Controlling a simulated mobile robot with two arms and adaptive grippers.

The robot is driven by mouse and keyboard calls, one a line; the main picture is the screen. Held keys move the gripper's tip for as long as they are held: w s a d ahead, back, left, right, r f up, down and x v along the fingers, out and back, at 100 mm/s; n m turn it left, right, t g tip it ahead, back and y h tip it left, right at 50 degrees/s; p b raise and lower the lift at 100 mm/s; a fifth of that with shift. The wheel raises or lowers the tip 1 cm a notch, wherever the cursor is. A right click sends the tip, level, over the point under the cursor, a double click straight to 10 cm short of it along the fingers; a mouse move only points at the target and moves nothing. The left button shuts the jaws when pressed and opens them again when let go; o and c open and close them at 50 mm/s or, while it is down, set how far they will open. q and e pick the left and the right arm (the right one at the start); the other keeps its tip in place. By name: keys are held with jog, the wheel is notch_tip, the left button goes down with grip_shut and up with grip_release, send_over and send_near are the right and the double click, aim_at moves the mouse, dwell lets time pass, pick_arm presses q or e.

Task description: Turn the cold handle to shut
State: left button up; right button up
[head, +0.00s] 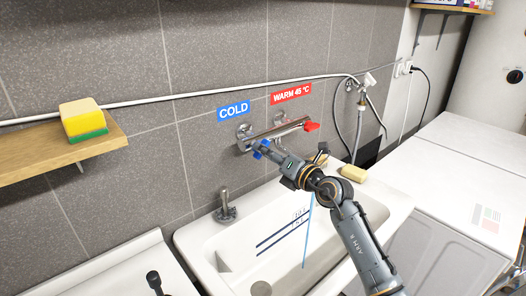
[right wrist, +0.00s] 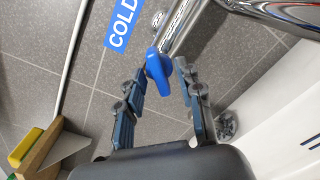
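The chrome mixer tap (head: 281,130) is on the tiled wall, with the blue cold handle (head: 257,155) at its left end and a red warm handle (head: 312,126) at its right. My right gripper (head: 262,150) reaches the cold end and partly covers the blue handle. In the right wrist view, the blue handle (right wrist: 157,68) stands between the tips of my open right gripper (right wrist: 163,72). The left finger is close to it, and a gap shows on the right. A thin blue stream (head: 307,235) runs down into the sink. My left gripper is not in view.
The white sink (head: 200,250) lies below the tap, with a soap bar (head: 353,173) on its rim. A wooden shelf (head: 60,155) with a yellow-green sponge (head: 83,119) is at left. A COLD sign (head: 233,111) hangs above the handle. A white worktop (head: 440,180) is at right.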

jog(key=shift+s, duration=0.1)
grip_shut()
jog(key=m+p, duration=0.4)
jog(key=p, duration=0.2)
jog(key=shift+m+p, duration=0.3)
jog(key=shift+p, duration=0.05)
dwell(0.5)
